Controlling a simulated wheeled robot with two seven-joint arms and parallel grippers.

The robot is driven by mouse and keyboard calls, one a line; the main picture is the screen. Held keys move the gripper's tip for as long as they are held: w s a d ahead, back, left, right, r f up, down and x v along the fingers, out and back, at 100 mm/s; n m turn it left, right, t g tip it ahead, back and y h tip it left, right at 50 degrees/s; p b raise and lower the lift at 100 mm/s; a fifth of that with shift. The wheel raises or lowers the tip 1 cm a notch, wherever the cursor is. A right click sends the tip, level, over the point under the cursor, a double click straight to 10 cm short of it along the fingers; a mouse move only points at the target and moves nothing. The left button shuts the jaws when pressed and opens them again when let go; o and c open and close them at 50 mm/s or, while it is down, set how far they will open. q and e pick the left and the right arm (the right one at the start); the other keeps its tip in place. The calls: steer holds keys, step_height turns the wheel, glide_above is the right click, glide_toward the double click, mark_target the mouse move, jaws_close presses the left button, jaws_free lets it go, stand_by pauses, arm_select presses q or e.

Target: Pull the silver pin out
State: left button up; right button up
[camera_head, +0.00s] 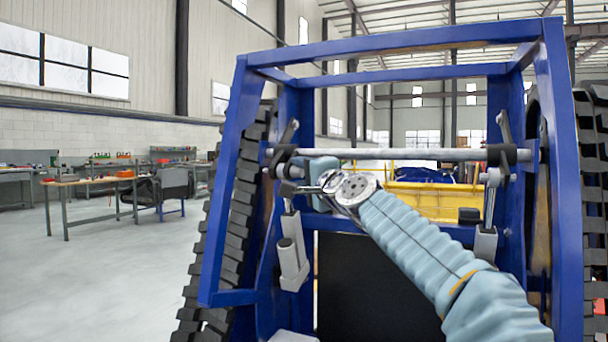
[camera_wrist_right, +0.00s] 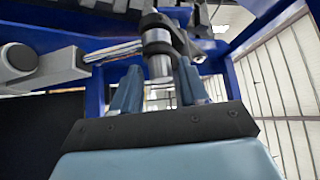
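The silver pin (camera_wrist_right: 159,64) is a short bright cylinder in the right wrist view, sticking out of a dark ring-shaped joint (camera_wrist_right: 160,22) towards the camera. In the head view it is small and partly hidden by my right gripper (camera_head: 306,189), at the upper end of the left strut. My right gripper (camera_wrist_right: 158,76) points left at the pin. Its two blue-grey fingers stand apart on either side of the pin's end, with a narrow gap visible beside it, so it looks open. My left gripper is in neither view.
A blue frame (camera_head: 226,175) surrounds the work area. A silver crossbar (camera_head: 400,154) with black collars runs just above my right gripper. A left strut (camera_head: 291,262) and a right strut (camera_head: 486,243) hang below. A black track (camera_head: 235,200) stands at the left.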

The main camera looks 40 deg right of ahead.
jaws_close()
steer(key=s+d+b, duration=0.4)
steer(key=s, duration=0.3)
steer(key=shift+s+b, duration=0.25)
steer(key=shift+b, duration=0.15)
stand_by(1.1)
stand_by(0.3)
steer(key=shift+s+d+b, duration=0.3)
steer(key=shift+s+d, duration=0.1)
steer(key=shift+s, duration=0.4)
steer(key=shift+s+d+b, duration=0.25)
steer(key=shift+s+d, duration=0.1)
steer(key=shift+s, duration=0.4)
